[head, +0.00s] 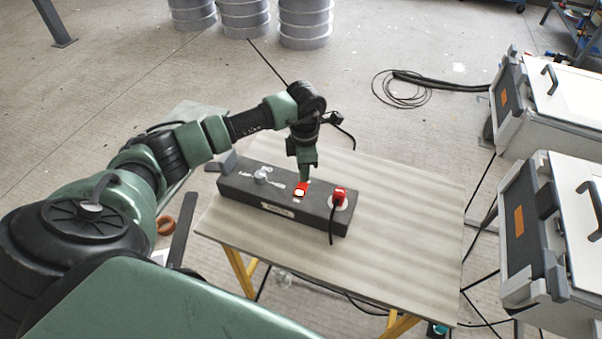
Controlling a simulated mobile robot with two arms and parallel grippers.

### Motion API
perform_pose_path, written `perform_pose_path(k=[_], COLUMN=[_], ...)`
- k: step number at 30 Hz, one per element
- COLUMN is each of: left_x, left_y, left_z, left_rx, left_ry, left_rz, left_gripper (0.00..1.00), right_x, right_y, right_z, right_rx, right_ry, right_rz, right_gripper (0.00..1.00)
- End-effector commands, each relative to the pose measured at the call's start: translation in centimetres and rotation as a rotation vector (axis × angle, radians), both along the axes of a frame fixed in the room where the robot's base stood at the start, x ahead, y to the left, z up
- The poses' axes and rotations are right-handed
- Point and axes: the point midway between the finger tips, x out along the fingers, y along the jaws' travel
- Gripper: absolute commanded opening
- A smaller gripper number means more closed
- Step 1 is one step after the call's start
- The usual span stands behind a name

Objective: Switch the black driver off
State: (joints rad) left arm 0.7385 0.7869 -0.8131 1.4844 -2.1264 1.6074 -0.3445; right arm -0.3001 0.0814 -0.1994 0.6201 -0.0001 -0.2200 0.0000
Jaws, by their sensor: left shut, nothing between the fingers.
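The black driver (240,189) is a long dark box with a pale label on its front side, lying on the table. On its top are a grey knob (261,176), a red switch (300,191) with a white spot on it, and a red plug (340,194) with a black cable. My left gripper (305,179) is shut and empty, pointing down at the red switch. Its tip is at or just above the switch; I cannot tell whether they touch. My right gripper does not show.
The wooden table (405,225) is bare to the right of the driver. Grey-and-white cases (560,215) stand beyond its right side. A coiled black cable (402,90) lies on the floor behind, and grey drums (245,18) stand at the back.

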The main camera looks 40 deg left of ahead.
Motion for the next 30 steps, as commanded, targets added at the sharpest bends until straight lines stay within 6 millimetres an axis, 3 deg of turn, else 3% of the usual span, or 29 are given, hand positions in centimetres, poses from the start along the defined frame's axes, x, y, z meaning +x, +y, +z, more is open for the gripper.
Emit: perform_pose_path(k=[30], left_x=[0.0], left_y=[0.0], left_z=[-1.6], left_rx=[0.001], left_ry=[0.001], left_rz=[0.000], left_gripper=[0.00], right_x=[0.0], right_y=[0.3], right_z=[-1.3], right_rx=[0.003], right_ry=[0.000], right_rz=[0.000], right_gripper=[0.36])
